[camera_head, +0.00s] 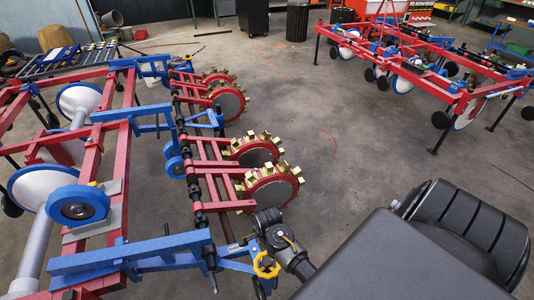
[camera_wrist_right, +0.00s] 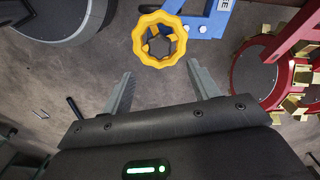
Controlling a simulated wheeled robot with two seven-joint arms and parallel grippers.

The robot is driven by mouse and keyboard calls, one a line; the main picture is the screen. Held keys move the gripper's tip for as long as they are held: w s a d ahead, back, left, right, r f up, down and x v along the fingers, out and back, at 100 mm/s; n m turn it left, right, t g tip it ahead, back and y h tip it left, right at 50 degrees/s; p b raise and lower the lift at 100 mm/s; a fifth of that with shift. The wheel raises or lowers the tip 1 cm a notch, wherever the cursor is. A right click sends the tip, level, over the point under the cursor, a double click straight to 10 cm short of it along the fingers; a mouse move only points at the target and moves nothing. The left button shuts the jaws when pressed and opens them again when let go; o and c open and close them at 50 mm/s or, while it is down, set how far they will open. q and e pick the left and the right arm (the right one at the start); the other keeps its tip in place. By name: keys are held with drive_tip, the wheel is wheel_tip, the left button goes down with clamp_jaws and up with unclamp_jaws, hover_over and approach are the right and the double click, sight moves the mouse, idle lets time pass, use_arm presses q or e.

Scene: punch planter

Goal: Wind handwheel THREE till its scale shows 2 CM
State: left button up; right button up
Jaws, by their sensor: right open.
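A yellow lobed handwheel (camera_head: 266,265) sits at the near end of the blue bracket on the red planter frame. It also shows in the right wrist view (camera_wrist_right: 160,39), with a dark hub. No scale reading can be made out. My right gripper (camera_wrist_right: 160,70) is open and empty, its two grey fingers apart and pointing at the handwheel, whose rim lies just beyond the fingertips. My left gripper is not in view.
Toothed red wheels (camera_head: 271,188) with brass-coloured lugs stand close to the handwheel. Blue frame bars (camera_head: 130,255) lie to its left. A second red planter (camera_head: 420,65) stands at the back right. The concrete floor (camera_head: 350,150) between is open.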

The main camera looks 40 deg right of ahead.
sight(267, 261)
wheel_tip(267, 261, down, 10)
drive_tip(key=shift+b, duration=0.6)
drive_tip(key=shift+c, duration=0.4)
drive_tip(key=c, duration=0.9)
